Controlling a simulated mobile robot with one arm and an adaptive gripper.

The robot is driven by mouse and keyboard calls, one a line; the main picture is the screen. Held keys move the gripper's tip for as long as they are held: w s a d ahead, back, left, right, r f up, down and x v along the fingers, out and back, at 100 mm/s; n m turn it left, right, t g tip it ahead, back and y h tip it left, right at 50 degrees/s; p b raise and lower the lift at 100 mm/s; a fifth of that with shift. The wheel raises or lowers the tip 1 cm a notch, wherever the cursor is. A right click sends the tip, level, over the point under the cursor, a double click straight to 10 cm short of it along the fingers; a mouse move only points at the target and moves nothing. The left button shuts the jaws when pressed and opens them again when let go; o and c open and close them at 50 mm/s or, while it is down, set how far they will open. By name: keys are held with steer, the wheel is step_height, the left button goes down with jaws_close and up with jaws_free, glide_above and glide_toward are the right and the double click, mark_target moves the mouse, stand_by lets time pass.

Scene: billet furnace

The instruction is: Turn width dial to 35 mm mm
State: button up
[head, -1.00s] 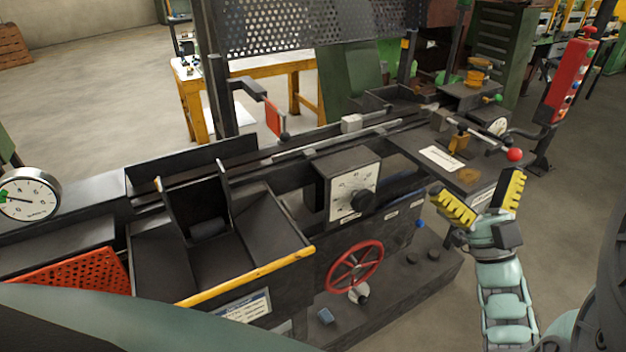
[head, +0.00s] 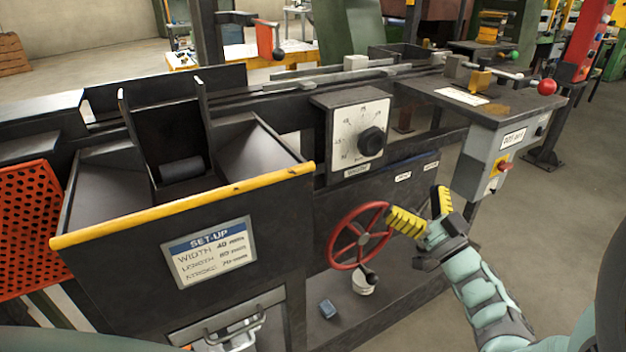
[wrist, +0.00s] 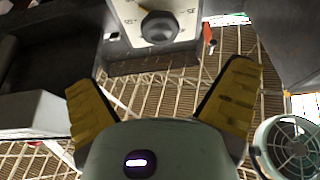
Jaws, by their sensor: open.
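The width dial is a white square plate (head: 345,136) with a scale and a black round knob (head: 372,141), on a dark box on the machine's front. The knob also shows at the top of the wrist view (wrist: 160,27), with part of the scale plate (wrist: 128,12). My gripper (head: 422,205) has yellow ribbed fingers, open and empty. It is below and to the right of the knob, apart from it, near the red handwheel (head: 346,238). The pointer reading is too small to tell in the head view.
A set-up sign (head: 210,252) shows width 40 mm on the hopper front. The hopper has a yellow front edge (head: 185,205). A grey box with a red and yellow switch (head: 500,163) hangs to the right. A lever with a red ball (head: 547,87) sticks out above it.

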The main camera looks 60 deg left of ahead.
mark_target(374, 146)
steer(key=x, duration=1.5)
steer(key=shift+a+r+b, duration=0.15)
steer(key=shift+b, duration=0.25)
steer(key=c, duration=1.2)
